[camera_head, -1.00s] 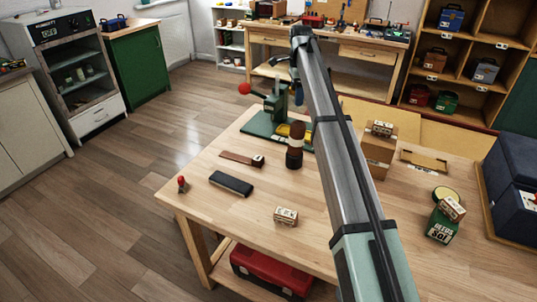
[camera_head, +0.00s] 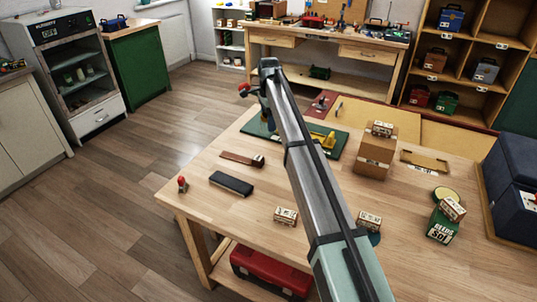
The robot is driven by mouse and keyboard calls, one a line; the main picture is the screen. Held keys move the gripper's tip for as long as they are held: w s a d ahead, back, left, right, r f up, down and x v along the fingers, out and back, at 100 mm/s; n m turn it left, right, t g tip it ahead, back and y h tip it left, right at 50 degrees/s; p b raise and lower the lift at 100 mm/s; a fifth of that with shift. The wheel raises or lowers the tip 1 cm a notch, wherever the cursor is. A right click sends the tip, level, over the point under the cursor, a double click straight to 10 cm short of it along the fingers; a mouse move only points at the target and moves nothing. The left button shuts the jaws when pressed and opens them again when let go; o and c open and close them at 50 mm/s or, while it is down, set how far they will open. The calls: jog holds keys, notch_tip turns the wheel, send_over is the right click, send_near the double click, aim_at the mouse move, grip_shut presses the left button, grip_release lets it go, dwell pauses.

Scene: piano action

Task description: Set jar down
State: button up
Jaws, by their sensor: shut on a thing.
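My arm crosses the middle of the view and covers part of the workbench (camera_head: 240,208). My gripper is not visible; the arm's far end hides that area. I cannot pick out a jar for certain. The brown, dark-topped cylinder seen earlier near the bench's middle no longer shows, and the arm now lies over that place.
A black block (camera_head: 231,184), a small labelled box (camera_head: 285,216) and a red-topped piece (camera_head: 182,184) stand left of or near the arm. A cardboard box (camera_head: 375,155), another labelled box (camera_head: 369,221) and a green box (camera_head: 441,226) stand to its right.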

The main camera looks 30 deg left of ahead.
jog(key=shift+f, duration=5.35)
jog(key=shift+f, duration=0.15)
jog(key=o, duration=1.1)
notch_tip(320, 180, up, 12)
jog(key=shift+r, duration=0.15)
